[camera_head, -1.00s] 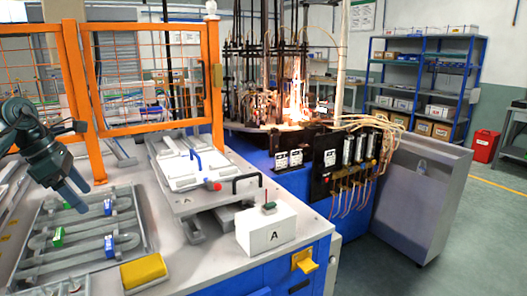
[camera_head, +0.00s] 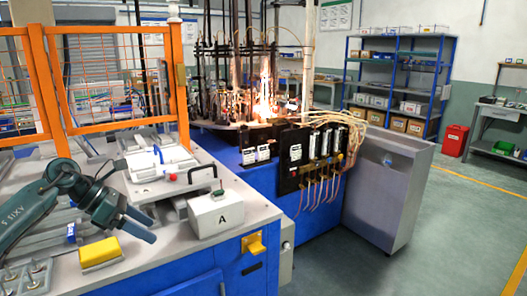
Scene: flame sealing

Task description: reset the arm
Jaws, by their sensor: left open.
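My left arm comes in from the left, low over the near part of the workbench. My left gripper (camera_head: 142,226) is open and empty, with its fingers pointing right. My right gripper is not in view.
A white fixture plate (camera_head: 142,172) with a red knob and a black handle stands behind the gripper. Orange mesh guards (camera_head: 104,78) line the back. A flame (camera_head: 266,90) burns in the machine beyond. Open floor lies at the right.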

